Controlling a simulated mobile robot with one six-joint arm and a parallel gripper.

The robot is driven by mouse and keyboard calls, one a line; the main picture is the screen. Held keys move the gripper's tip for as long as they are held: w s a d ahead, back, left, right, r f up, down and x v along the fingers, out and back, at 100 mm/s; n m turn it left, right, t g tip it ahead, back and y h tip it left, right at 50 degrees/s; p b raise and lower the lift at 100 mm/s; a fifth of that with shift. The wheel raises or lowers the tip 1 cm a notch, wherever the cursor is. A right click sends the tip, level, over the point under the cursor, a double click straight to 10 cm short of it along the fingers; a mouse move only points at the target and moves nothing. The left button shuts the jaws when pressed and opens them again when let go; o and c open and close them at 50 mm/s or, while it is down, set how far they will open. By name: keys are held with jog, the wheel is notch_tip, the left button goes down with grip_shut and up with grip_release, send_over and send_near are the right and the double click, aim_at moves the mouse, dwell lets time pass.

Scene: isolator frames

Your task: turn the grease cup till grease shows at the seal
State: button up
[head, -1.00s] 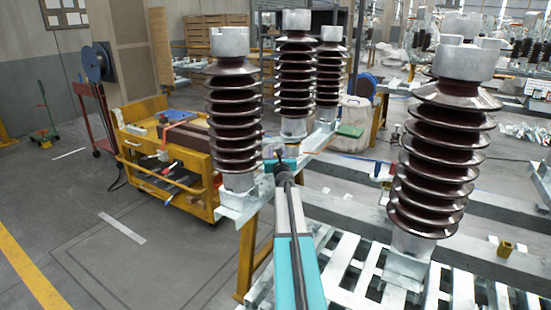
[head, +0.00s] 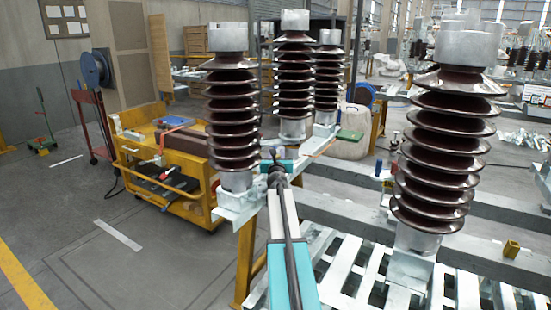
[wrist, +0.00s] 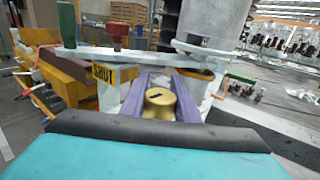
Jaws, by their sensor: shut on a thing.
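In the wrist view a brass grease cup (wrist: 159,101) with a dark slot in its top sits between the two purple fingers of my gripper (wrist: 163,95). The fingers are closed against its sides. Behind it stands a pale grey cylindrical base (wrist: 212,22) with a dark and ochre band (wrist: 196,73) at its foot. I cannot tell whether this band is the seal or whether any grease shows there. In the head view my gripper (head: 276,163) is at the bracket beside the left front insulator (head: 232,115); my wrist hides its fingertips and the cup.
In the wrist view a yellow SHUT label (wrist: 104,74), a green handle (wrist: 67,25) and a red knob (wrist: 118,30) stand close on the left. In the head view a large insulator (head: 440,150) rises at right. A yellow trolley (head: 165,160) stands left; the floor before it is clear.

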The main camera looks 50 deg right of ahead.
jog(key=shift+s+d+m+g+h+b, duration=0.15)
jog(key=shift+m+g+h+b, duration=0.2)
jog(key=shift+b, duration=0.45)
jog(key=o, duration=1)
jog(key=shift+o, duration=0.2)
jog(key=shift+p+v, duration=0.3)
jog(key=shift+v, duration=3.45)
jog(key=shift+r, duration=0.15)
